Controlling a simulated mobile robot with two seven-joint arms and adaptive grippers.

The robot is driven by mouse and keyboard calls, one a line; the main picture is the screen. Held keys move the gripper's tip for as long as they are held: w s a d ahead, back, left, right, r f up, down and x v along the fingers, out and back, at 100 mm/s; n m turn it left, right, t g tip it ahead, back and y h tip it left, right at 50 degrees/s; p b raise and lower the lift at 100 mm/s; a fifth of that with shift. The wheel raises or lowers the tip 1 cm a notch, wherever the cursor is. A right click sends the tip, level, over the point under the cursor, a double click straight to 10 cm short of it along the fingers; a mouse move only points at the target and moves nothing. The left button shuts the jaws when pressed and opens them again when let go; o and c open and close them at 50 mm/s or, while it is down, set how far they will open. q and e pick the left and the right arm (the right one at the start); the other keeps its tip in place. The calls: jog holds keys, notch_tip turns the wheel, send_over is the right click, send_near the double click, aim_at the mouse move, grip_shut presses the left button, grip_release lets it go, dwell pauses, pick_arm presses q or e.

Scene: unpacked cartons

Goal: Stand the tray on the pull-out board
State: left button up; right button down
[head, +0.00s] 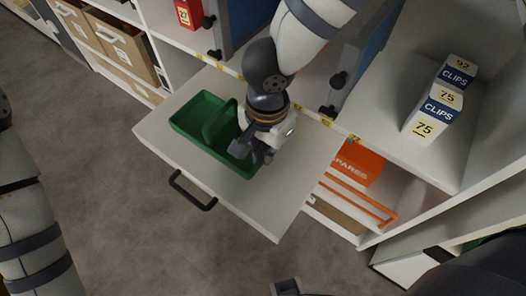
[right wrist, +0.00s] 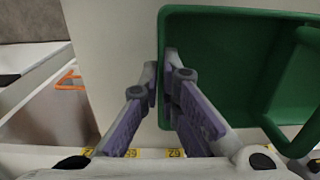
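The green tray (head: 185,122), with a green carrying handle across its middle, is upright and level over the white pull-out board (head: 266,205). It looks to rest on the board, but its underside is hidden. My right gripper (head: 252,152) is at the tray's right end in the head view. In the right wrist view the tray (right wrist: 225,65) fills the right side, and my right gripper (right wrist: 161,85) has one finger outside and one inside its end wall, both close against it. The tray looks empty. My left gripper is not in view.
A black handle (head: 192,192) is on the board's front edge. White shelving stands behind, with CLIPS boxes (head: 432,110), an orange SPARES box (head: 357,160) and brown cartons (head: 122,45). The board is bare around the tray, mostly at its front and right.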

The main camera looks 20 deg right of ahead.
jog(key=shift+w+d+f, duration=0.15)
jog(key=shift+w+f, duration=0.15)
jog(key=shift+f, duration=0.05)
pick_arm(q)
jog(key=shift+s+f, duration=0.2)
pick_arm(e)
jog(key=shift+w+d+f, duration=0.1)
jog(key=shift+w+f, duration=0.1)
jog(key=shift+f, duration=1.45)
jog(key=shift+f, duration=0.1)
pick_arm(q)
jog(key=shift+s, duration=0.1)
pick_arm(e)
jog(key=c, duration=1.8)
grip_release()
jog(key=shift+f, duration=0.1)
